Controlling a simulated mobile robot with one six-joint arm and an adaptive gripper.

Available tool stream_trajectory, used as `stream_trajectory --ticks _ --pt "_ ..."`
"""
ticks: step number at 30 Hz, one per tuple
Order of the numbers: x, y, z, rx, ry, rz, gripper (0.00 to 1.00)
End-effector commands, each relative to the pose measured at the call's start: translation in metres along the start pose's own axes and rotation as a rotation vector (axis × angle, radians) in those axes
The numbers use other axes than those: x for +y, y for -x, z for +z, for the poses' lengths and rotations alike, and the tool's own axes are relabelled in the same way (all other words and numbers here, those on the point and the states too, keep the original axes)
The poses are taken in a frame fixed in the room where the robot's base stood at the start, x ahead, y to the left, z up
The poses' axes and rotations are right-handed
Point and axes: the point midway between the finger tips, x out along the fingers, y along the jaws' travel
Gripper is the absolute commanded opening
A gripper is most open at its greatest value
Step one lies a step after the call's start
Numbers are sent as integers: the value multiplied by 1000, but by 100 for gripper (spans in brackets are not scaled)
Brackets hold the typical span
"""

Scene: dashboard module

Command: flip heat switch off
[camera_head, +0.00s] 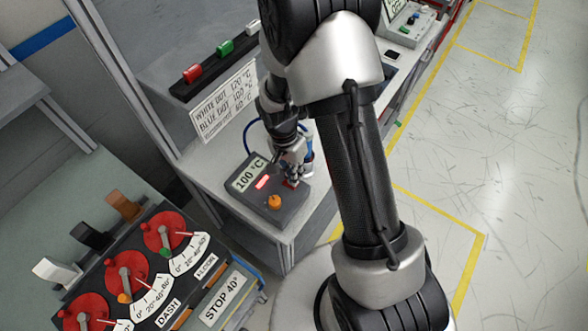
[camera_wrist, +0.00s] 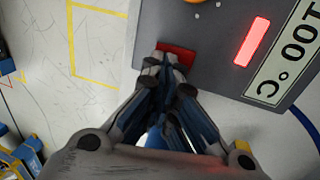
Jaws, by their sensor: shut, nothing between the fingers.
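A dark grey control box (camera_head: 268,196) sits on the grey bench and carries a "100 °C" label (camera_head: 248,174), a lit red display (camera_head: 263,182) and an orange knob (camera_head: 274,202). My gripper (camera_head: 293,180) is shut and empty at the box's right side. In the wrist view, my gripper's fingertips (camera_wrist: 168,62) are over a red switch (camera_wrist: 178,54) on the box (camera_wrist: 215,50). They cover much of the switch, so its position and whether the tips touch it cannot be told. The lit display (camera_wrist: 252,42) glows red there.
Red dials (camera_head: 126,272) with levers stand on a panel at lower left. A sign (camera_head: 225,105) and coloured blocks (camera_head: 224,47) are behind the box. A blue cable (camera_head: 249,128) runs behind it. Open floor (camera_head: 500,150) lies right.

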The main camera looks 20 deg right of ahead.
Motion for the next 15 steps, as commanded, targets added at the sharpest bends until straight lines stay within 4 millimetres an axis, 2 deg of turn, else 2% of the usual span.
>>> stream_trajectory --ticks 8,14,15 --pt "0 0 0 0 0 0 0" --pt "3 -13 0 0 -1 -1 0" --pt "3 -10 0 0 0 0 0"
